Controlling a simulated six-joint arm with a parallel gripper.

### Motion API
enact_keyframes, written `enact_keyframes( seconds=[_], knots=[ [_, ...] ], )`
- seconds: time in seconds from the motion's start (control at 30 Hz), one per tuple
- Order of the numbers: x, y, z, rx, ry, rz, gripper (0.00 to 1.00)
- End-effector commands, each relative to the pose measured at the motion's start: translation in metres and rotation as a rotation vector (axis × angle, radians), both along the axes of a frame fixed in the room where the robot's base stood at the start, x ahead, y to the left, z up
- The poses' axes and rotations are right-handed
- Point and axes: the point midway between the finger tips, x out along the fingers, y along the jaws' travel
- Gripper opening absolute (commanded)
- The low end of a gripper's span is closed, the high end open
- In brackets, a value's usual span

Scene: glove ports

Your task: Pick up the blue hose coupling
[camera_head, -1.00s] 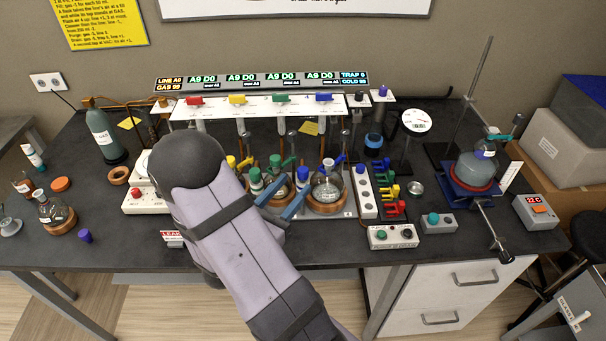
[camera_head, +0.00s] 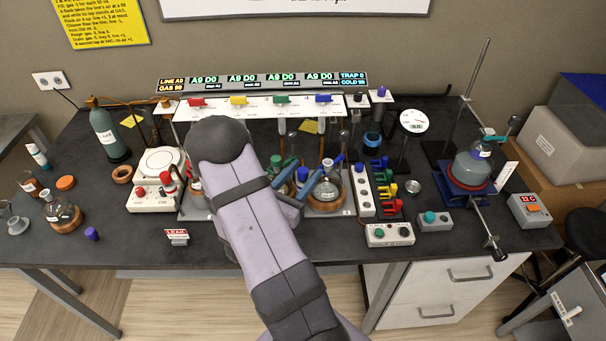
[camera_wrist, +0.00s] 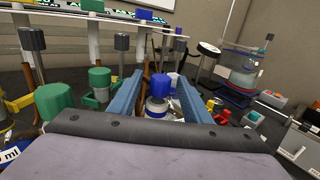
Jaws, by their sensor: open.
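A blue fitting (camera_head: 338,159), which looks like the blue hose coupling, sits tilted at the neck of a round flask (camera_head: 326,194) below the manifold. In the wrist view this blue fitting (camera_wrist: 173,77) shows only partly, behind a bottle with a blue cap (camera_wrist: 160,87). My gripper (camera_head: 304,172) is open and empty, its two blue fingers pointing toward the back. In the wrist view the blue-capped bottle shows between the fingers, and the fitting lies beyond it, slightly right. I cannot tell the exact gap to either.
Bottles with green caps (camera_wrist: 53,99) stand to the left of the fingers. A white switch strip (camera_head: 363,190) and a rack of coloured clips (camera_head: 388,188) stand right of the flask. The manifold (camera_head: 258,106) is behind.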

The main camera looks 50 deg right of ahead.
Motion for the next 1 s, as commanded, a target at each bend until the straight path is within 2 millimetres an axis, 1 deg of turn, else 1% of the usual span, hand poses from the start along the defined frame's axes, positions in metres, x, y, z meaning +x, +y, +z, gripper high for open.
enact_keyframes(
  seconds=[0.07,0.1,0.17,0.2,0.23,0.27,0.73,1.0],
  knots=[
    [0.000,0.000,0.000,0.000,0.000,0.000,0.44],
    [0.000,0.000,0.000,0.000,0.000,0.000,0.35],
    [0.000,0.000,0.000,0.000,0.000,0.000,0.20],
    [0.000,0.000,0.000,0.000,0.000,0.000,0.11],
    [0.000,0.000,0.000,0.000,0.000,0.000,0.04],
    [0.000,0.000,0.000,0.000,0.000,0.000,0.01],
    [0.000,0.000,0.001,0.001,0.000,0.000,0.00],
    [0.000,0.000,0.014,0.000,-0.003,-0.001,0.00]
  ],
)
